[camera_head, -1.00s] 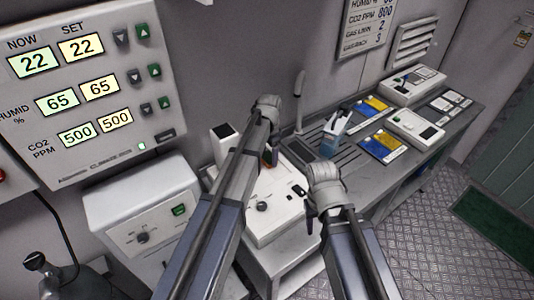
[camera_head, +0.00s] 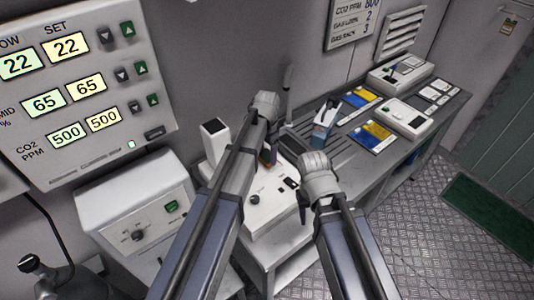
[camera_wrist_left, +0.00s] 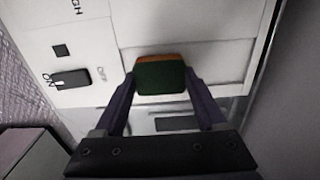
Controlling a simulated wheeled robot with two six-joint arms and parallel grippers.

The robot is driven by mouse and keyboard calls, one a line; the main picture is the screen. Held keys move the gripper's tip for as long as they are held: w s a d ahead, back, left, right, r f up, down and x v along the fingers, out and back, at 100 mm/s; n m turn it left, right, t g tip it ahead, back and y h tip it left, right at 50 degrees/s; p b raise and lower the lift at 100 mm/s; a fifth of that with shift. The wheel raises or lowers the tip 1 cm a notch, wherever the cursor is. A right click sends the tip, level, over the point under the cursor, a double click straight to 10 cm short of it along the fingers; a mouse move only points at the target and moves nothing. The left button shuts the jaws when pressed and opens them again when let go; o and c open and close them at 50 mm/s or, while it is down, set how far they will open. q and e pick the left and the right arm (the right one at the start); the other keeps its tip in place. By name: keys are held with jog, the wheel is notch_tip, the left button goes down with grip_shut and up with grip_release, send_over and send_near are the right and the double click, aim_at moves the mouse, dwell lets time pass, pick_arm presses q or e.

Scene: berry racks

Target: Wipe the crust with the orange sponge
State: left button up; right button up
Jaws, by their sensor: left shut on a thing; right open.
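My left gripper (camera_wrist_left: 160,100) is shut on the orange sponge (camera_wrist_left: 160,77), gripping it between both fingers. In the left wrist view, the sponge shows a dark green face and an orange strip along its far edge. It is over the pale top of a white device (camera_wrist_left: 85,40). I cannot tell whether the sponge touches that surface. In the head view, my left arm hides most of the gripper and sponge. My right gripper (camera_head: 304,203) is open beside the device's right side, mostly hidden by its wrist. I cannot make out the crust in either view.
The white device (camera_head: 262,208) has a knob and switches, and stands on a low stand. A grey bench (camera_head: 372,160) to the right holds a blue-white bottle (camera_head: 325,118), blue-yellow cards and white instruments. A climate panel (camera_head: 85,85) and white box (camera_head: 135,205) are left.

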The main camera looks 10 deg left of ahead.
pick_arm(q)
jog(key=shift+r+p, duration=2.45)
jog(key=shift+r, duration=0.3)
notch_tip(320, 180, up, 3)
jog(key=p, duration=0.3)
jog(key=shift+f, duration=0.1)
